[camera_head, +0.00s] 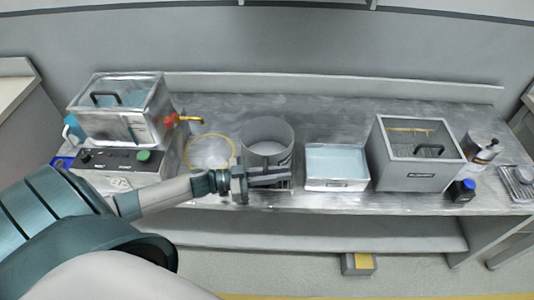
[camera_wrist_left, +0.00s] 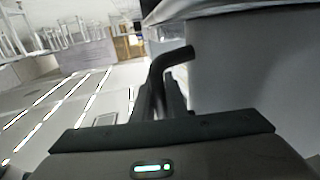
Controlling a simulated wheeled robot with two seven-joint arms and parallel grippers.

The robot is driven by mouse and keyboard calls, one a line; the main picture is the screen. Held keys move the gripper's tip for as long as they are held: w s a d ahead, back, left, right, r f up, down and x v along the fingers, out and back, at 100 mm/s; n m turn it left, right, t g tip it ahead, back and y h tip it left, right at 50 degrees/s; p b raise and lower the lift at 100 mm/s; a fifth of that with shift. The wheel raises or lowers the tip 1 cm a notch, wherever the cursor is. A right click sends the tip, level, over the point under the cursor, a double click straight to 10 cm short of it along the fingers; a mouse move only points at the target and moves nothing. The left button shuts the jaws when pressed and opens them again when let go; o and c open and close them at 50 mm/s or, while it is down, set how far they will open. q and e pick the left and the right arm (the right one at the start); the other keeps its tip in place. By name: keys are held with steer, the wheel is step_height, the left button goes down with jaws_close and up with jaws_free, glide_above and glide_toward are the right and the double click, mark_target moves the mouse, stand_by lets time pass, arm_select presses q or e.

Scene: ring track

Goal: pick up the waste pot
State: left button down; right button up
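The waste pot (camera_head: 268,136) is an open grey cylinder standing upright at the front of the bench, left of the middle. Its front lower part is hidden by my left gripper (camera_head: 272,177), which reaches in from the left. In the left wrist view the pot's grey side (camera_wrist_left: 245,70) fills the right. A dark bent handle (camera_wrist_left: 172,62) comes from it and runs down between the fingers (camera_wrist_left: 160,103). The fingers look closed against the handle. I cannot tell whether the pot's base touches the bench. My right gripper is not in view.
A yellow ring (camera_head: 232,144) lies left of the pot on the bench (camera_head: 340,110). A lidded bath (camera_head: 120,115) with a red tap stands farther left. A shallow tray (camera_head: 337,184) and a grey lidded box (camera_head: 418,172) stand right. A small dark bottle (camera_head: 462,190) is near the front edge.

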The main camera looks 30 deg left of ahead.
arm_select(q)
steer(key=shift+r, duration=0.1)
stand_by(0.3)
steer(key=shift+r, duration=0.7)
steer(key=w+d+r+b, duration=0.2)
steer(key=d+r, duration=0.7)
steer(key=d, duration=0.2)
steer(key=shift+d+r+b, duration=0.25)
steer(key=shift+b, duration=0.15)
